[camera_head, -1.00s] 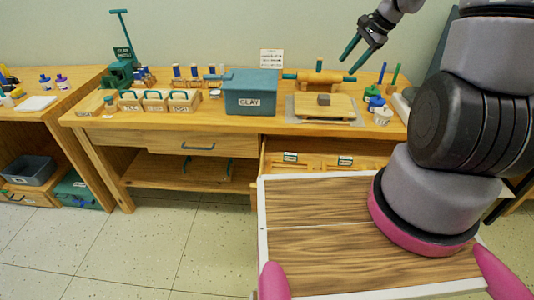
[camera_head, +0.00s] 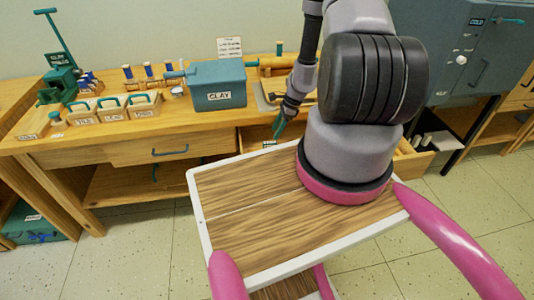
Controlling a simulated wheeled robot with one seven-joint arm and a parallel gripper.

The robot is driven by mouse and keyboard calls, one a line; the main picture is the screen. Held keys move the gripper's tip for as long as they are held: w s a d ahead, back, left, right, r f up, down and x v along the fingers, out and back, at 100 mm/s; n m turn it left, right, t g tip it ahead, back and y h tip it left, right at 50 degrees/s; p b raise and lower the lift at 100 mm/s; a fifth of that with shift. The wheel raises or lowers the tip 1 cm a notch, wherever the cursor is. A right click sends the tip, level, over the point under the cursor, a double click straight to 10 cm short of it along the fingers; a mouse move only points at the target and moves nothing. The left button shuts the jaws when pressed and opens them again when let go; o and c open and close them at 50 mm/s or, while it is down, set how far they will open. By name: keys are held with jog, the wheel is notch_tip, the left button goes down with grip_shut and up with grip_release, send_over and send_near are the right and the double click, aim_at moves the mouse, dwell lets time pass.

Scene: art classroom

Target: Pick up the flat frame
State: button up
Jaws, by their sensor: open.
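I cannot clearly pick out a flat frame in the head view. The edge of a flat tray (camera_head: 262,98) shows on the workbench behind my arm, right of the clay box. My arm hides most of it and whatever lies on it. My gripper (camera_head: 279,127) points down at the bench's front edge, above the open drawer (camera_head: 250,141). Its teal fingers are open and seem to hold nothing. My arm and body hide most of the drawer's inside.
A teal clay box (camera_head: 217,84) stands on the workbench (camera_head: 185,117), with wooden caddies (camera_head: 115,108) to its left. A teal press (camera_head: 60,78) stands at the far left. A grey-blue kiln (camera_head: 475,45) is at the right. Pale floor (camera_head: 150,225) is free at lower left.

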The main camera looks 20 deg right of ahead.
aim_at(270, 142)
jog(key=x, duration=0.8)
jog(key=shift+d, duration=0.1)
grip_shut()
